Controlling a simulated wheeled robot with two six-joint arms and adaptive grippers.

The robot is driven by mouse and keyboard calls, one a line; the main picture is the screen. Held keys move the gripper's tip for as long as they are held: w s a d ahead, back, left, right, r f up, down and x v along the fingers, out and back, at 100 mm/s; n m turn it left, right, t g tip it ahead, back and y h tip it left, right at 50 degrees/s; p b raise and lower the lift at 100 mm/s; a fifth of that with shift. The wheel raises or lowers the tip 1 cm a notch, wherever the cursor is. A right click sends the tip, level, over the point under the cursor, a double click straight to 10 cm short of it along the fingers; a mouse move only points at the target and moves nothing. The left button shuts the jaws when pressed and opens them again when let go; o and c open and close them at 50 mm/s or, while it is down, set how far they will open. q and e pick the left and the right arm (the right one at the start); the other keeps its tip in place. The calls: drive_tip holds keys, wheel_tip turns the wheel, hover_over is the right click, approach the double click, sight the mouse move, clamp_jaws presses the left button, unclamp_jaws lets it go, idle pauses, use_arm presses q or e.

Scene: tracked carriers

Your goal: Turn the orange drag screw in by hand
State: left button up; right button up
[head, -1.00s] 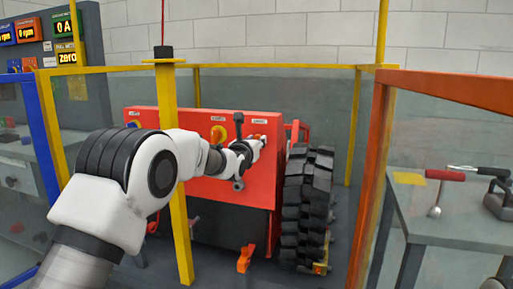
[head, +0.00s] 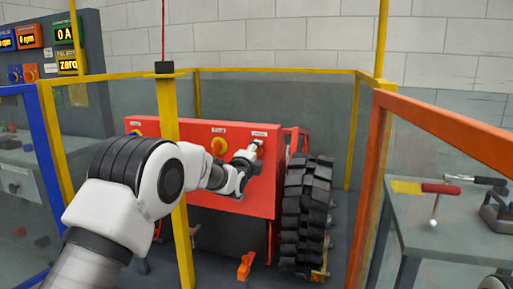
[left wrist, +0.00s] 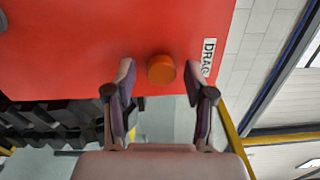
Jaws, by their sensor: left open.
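The orange drag screw (left wrist: 161,69) is a round knob on the red panel, beside a white label reading DRAG (left wrist: 208,57). My left gripper (left wrist: 160,74) is open, with a fingertip on each side of the knob and a visible gap on both sides. How deep the fingertips reach along the knob is hard to tell. In the head view my left gripper (head: 254,151) is at the upper right of the red carrier front (head: 225,193), and it mostly hides the knob.
A yellow post (head: 180,225) stands before the carrier, close to my left arm. A black track (head: 305,215) is to the right. An orange-framed glass panel and a tool table (head: 450,228) stand at the right.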

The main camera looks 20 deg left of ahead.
use_arm(q)
drive_tip(key=n+p, duration=0.2)
drive_tip(key=n, duration=1.1)
drive_tip(key=shift+p, duration=0.3)
use_arm(e)
wheel_tip(320, 180, up, 3)
drive_tip(key=shift+r, duration=0.2)
use_arm(q)
drive_tip(key=shift+c, duration=0.3)
drive_tip(key=c, duration=0.9)
drive_tip(key=m, duration=0.9)
drive_tip(key=shift+m+b, duration=0.3)
drive_tip(key=shift+b, duration=0.05)
use_arm(e)
drive_tip(key=shift+f, duration=0.35)
